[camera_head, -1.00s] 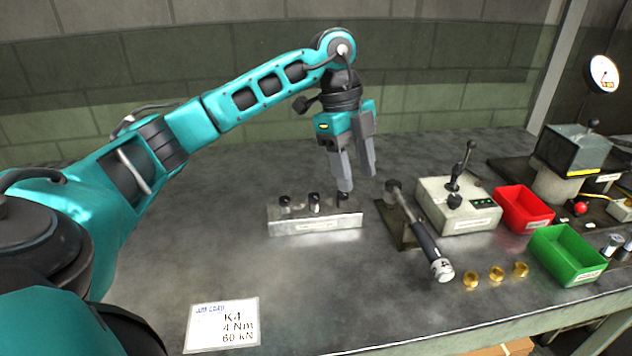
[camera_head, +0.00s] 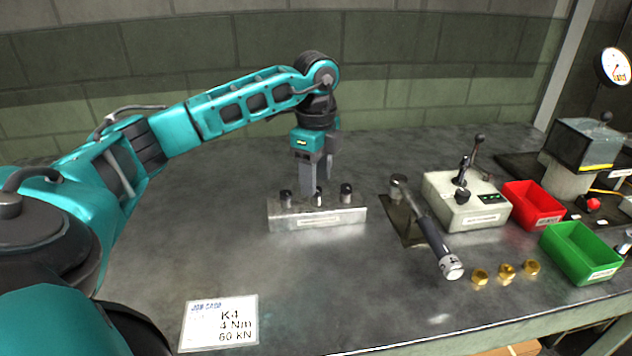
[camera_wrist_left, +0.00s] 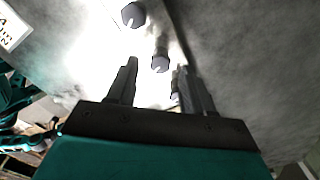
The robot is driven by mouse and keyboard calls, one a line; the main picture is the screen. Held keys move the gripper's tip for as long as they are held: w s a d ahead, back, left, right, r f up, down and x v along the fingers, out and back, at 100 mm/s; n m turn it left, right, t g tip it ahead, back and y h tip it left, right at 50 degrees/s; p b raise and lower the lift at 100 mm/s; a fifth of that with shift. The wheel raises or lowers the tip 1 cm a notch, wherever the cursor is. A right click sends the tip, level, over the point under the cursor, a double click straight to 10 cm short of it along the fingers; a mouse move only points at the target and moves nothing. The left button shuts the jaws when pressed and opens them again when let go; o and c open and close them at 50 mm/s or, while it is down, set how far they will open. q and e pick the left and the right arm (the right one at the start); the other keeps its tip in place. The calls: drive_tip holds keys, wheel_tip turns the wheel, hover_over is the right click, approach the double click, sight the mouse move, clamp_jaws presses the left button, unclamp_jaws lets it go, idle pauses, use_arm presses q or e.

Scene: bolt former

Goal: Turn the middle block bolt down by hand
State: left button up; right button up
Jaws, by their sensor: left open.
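The metal block (camera_head: 318,220) lies on the bench with three dark-headed bolts standing in a row. The middle bolt (camera_head: 319,199) is partly hidden by my left gripper (camera_head: 317,184), which points down with its fingers apart around or just above that bolt's head; contact cannot be told. The left bolt (camera_head: 286,199) and right bolt (camera_head: 346,195) stand clear in the head view. My right gripper is not in view.
Right of the block, a torque-wrench-like tool (camera_head: 436,245) lies across a dark stand. A job card (camera_head: 219,324) reads K4, 4 Nm, 60 kN. The bench left of the block is clear.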

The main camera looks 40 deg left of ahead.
use_arm(q)
drive_tip(key=shift+f, duration=0.7)
drive_tip(key=shift+c, duration=0.5)
clamp_jaws()
